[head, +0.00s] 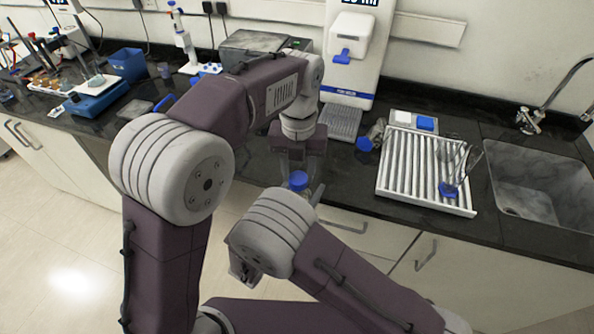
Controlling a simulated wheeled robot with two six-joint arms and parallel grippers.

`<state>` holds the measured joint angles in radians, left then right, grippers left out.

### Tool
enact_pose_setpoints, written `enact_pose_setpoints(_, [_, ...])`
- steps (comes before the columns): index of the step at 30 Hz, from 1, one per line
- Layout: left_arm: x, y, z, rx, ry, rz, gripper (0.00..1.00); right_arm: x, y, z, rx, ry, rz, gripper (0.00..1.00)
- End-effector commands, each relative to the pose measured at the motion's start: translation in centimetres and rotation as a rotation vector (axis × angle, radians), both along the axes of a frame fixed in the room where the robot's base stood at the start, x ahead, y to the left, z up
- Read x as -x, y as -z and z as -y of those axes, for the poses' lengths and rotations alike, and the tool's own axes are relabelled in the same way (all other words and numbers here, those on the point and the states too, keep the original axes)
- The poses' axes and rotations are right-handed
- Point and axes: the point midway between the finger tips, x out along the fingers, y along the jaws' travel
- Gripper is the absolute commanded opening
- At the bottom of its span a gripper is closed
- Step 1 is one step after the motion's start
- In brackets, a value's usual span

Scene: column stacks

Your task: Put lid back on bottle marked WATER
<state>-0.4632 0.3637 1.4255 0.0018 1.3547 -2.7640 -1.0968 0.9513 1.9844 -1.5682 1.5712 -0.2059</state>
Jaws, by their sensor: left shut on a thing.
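My left gripper (299,172) points down over the front edge of the dark counter, with its fingers around a blue lid (298,180). It is shut on this lid. Something small and yellowish shows just below the lid, but I cannot tell whether the lid sits on a bottle. My right arm reaches in from the lower right, and its rounded joint hides what is below the lid. I cannot make out the right gripper's jaws. No WATER marking is readable.
A blue-capped bottle (376,132) lies on the counter behind. A white drying rack (421,207) holds glassware, left of the sink (545,188). A white dispenser (352,45) stands at the back. Lab tools and a blue box (127,65) fill the left.

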Motion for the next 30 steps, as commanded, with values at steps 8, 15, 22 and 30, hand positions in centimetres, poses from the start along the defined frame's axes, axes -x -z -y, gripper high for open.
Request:
enact_pose_setpoints(8, [-0.1,-0.1,0.1,0.0,0.238,0.003,0.02,0.0,0.0,0.0,0.0,0.001,-0.001,0.0])
enact_pose_setpoints(15, [-0.1,-0.1,0.1,0.0,0.236,0.004,0.47,0.0,0.0,0.0,0.0,0.001,-0.001,0.0])
enact_pose_setpoints(22, [-0.1,0.0,0.1,0.0,0.235,0.002,0.61,0.0,0.0,0.0,0.0,0.001,0.0,0.0])
enact_pose_setpoints(30, [-0.1,-1.9,0.1,0.002,0.234,0.005,0.61,0.0,0.0,0.0,0.0,0.001,0.0,0.0])
